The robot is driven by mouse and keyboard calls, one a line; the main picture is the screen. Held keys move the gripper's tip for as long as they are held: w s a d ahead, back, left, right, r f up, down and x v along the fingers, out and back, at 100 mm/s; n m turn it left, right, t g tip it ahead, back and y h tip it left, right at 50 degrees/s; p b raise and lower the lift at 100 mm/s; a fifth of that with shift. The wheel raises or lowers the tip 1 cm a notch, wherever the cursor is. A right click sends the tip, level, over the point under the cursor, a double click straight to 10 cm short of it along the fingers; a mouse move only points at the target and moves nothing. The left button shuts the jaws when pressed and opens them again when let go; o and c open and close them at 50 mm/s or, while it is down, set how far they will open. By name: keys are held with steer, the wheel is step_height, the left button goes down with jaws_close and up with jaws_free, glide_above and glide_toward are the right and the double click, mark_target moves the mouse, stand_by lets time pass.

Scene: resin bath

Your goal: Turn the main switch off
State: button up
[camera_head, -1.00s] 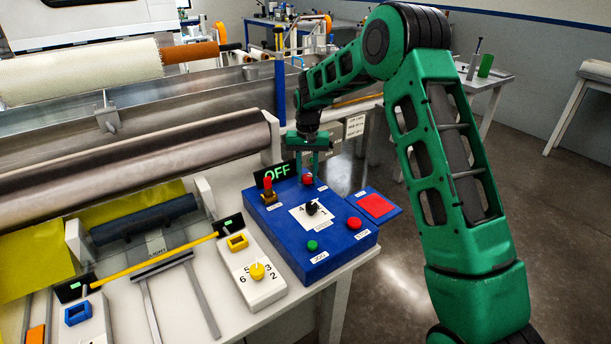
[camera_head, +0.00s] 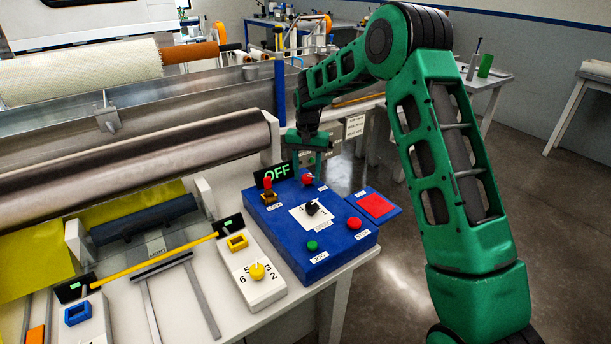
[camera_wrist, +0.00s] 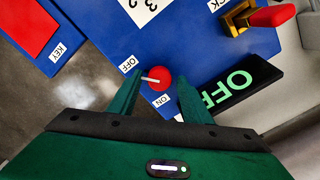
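In the head view the red knob (camera_head: 307,180) is at the far edge of the blue box (camera_head: 330,262). My gripper (camera_wrist: 160,85) is open, its two green fingers on either side of the knob with visible gaps. In the head view my gripper (camera_head: 308,166) is just above and behind the knob. The display (camera_wrist: 242,86) beside it reads OFF in green.
A red-topped lever in a yellow guard (camera_head: 268,190) stands close to the knob. A black dial (camera_head: 312,208), a green button (camera_head: 312,246) and a red button (camera_head: 354,223) are on the same box. A large roller (camera_head: 150,165) lies to the left.

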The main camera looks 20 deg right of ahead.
mark_target(308, 176)
stand_by(0.3)
step_height(308, 176, up, 11)
steer(key=shift+f, duration=0.2)
stand_by(0.3)
steer(key=s+d+r, duration=0.3)
steer(key=s+d, duration=0.2)
steer(key=s, duration=0.4)
steer(key=s+d+r+h, duration=0.1)
steer(key=s+d+r, duration=0.1)
steer(key=s+d, duration=0.45)
steer(key=s+d+r, duration=0.3)
steer(key=s+d, duration=0.1)
steer(key=s, duration=0.6)
steer(key=s+f, duration=0.2)
steer(key=s, duration=1)
steer(key=s+f+y, duration=0.1)
steer(key=s+f, duration=0.2)
steer(key=s, duration=1)
steer(key=shift+d+f+m, duration=0.2)
steer(key=shift+d+m, duration=0.2)
steer(key=shift+d, duration=0.05)
